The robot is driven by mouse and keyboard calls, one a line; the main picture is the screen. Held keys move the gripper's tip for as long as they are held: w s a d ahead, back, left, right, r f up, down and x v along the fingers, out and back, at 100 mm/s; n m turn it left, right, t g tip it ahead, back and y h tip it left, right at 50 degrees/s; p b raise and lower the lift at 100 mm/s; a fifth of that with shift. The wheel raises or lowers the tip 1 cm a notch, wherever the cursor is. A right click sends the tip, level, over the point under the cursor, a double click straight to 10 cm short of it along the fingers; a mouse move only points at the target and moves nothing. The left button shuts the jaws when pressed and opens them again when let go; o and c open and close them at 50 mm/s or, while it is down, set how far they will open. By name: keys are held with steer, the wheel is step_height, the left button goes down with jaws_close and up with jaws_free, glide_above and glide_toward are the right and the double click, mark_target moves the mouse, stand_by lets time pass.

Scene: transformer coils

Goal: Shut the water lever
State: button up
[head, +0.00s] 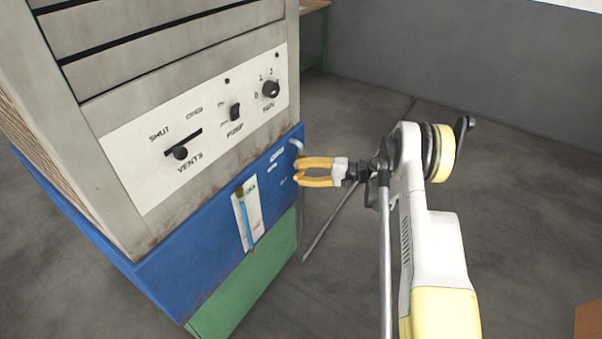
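A small pale curved handle (297,146) sticks out at the right edge of the blue panel (200,240); it may be the water lever, but its label is too small to read. My gripper (298,171), with yellow fingers, points left at the panel's right edge, just below this handle. A gap shows between the fingers, and I see nothing held in them. The fingertips look very near the panel edge; I cannot tell whether they touch it or the handle.
The white control plate (215,120) above carries a VENTS lever (181,152), a switch (235,111) and a round knob (271,89). A paper tag (248,212) hangs on the blue panel. A green base (245,290) stands below. The floor at right is mostly clear.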

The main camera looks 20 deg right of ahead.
steer(key=shift+d, duration=0.1)
steer(key=v, duration=1.2)
